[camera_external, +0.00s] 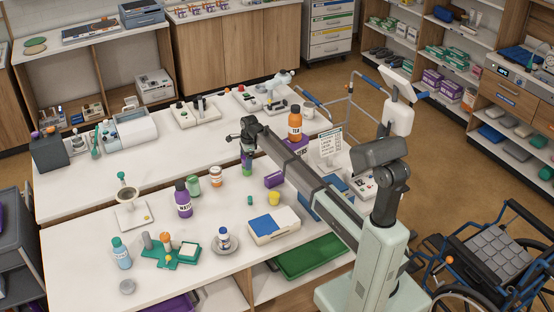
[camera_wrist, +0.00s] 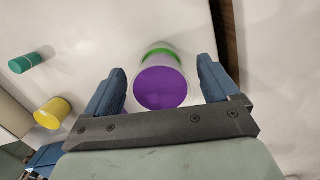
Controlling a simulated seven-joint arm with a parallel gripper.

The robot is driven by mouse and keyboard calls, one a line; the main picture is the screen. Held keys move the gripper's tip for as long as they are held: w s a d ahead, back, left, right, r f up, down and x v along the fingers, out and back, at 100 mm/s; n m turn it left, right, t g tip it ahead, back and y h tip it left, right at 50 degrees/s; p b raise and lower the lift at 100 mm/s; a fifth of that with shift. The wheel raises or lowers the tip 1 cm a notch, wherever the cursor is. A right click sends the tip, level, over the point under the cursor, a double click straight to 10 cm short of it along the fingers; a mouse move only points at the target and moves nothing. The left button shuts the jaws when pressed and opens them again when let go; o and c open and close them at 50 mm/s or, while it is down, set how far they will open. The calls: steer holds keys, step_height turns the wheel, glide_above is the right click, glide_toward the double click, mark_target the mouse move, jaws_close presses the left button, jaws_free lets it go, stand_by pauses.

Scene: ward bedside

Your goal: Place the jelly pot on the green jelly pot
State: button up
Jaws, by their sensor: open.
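The purple jelly pot (camera_wrist: 160,88) is between my gripper's two fingers, its round purple top facing the wrist camera. The green jelly pot shows as a green rim (camera_wrist: 161,52) just beyond it in the wrist view. In the external view, the purple pot (camera_external: 246,156) appears to be directly above the green pot (camera_external: 247,170), which stands on the white table. The stack looks about upright, but the contact between the pots is hard to make out. My gripper (camera_wrist: 161,90) is open, with a finger on each side of the purple pot and slight gaps visible.
A purple bottle (camera_external: 183,200), an orange-and-white jar (camera_external: 216,177) and a blue-lidded box (camera_external: 273,225) share the white table (camera_external: 80,240).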

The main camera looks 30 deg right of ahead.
step_height(320, 180, up, 12)
steer(key=d, duration=0.1)
steer(key=shift+d, duration=0.25)
stand_by(0.5)
